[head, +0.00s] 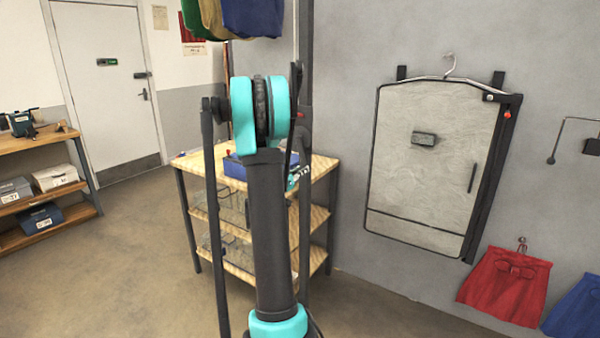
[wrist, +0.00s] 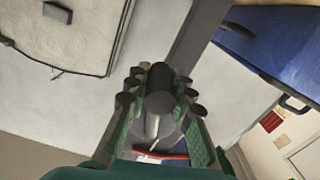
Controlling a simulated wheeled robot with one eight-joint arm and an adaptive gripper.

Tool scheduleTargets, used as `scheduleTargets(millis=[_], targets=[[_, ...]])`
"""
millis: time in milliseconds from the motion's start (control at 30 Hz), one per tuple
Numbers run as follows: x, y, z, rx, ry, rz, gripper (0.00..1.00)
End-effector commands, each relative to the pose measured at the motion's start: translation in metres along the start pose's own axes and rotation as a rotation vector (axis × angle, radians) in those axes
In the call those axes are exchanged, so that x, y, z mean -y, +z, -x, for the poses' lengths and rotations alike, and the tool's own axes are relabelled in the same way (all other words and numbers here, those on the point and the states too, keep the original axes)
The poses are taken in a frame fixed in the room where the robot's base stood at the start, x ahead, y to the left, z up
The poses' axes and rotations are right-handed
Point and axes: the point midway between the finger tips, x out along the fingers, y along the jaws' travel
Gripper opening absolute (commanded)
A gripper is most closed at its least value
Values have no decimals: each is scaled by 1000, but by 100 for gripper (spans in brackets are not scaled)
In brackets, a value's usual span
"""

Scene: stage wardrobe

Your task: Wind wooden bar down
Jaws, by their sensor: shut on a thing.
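In the wrist view my gripper (wrist: 161,92) has its green, ribbed fingers closed around a dark round handle (wrist: 158,103). A grey disc-like part shows behind the handle; the handle looks like a winding crank's grip, though its mounting is mostly hidden. A dark upright post (head: 306,80) stands behind my arm in the head view, and a dark post (wrist: 203,40) also runs past the fingers in the wrist view. Green, tan and blue garments (head: 262,15) hang at the top edge of the head view. The wooden bar itself is not clearly visible.
A wooden shelf table (head: 318,167) with a blue box stands behind my arm. A shelf (head: 38,148) stands left; open floor lies between.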

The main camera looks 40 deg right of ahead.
Motion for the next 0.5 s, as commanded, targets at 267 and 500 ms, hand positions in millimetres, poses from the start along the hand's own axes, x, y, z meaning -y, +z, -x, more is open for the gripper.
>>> scheduleTargets(millis=[267, 500], targets=[[-1, -2, 0, -4, -6, 38, 0], [-8, -3, 0, -4, -4, 87, 0]])
